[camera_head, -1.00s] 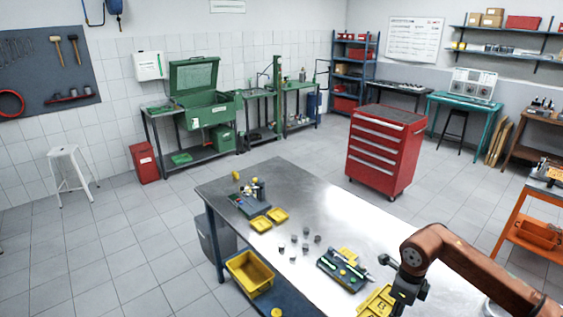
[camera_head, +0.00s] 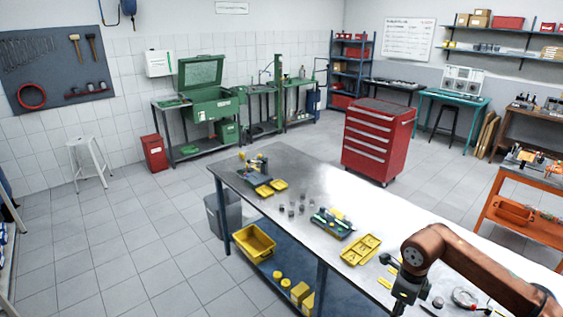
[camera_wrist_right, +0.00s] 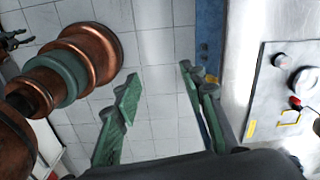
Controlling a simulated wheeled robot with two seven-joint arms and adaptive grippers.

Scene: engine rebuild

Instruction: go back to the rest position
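My right arm comes in from the right in the head view. Its dark gripper (camera_head: 402,290) hangs by the near edge of the steel workbench (camera_head: 375,215). In the right wrist view the right gripper's green fingers (camera_wrist_right: 158,90) stand wide apart. Only floor tiles show between them, so it is empty. The workbench's edge (camera_wrist_right: 209,40) lies to the right of the fingers there. My left gripper is outside the head view. A small dark claw-like part (camera_wrist_right: 12,40), possibly my left gripper, shows at the wrist view's left edge, too small to read.
The bench carries a yellow tray (camera_head: 361,250), a dark fixture with green parts (camera_head: 332,223), small grey cylinders and yellow dishes. A yellow bin (camera_head: 254,242) sits on its lower shelf. A red tool cabinet (camera_head: 378,142) stands behind. The floor at left is mostly clear, with a white stool (camera_head: 88,160).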

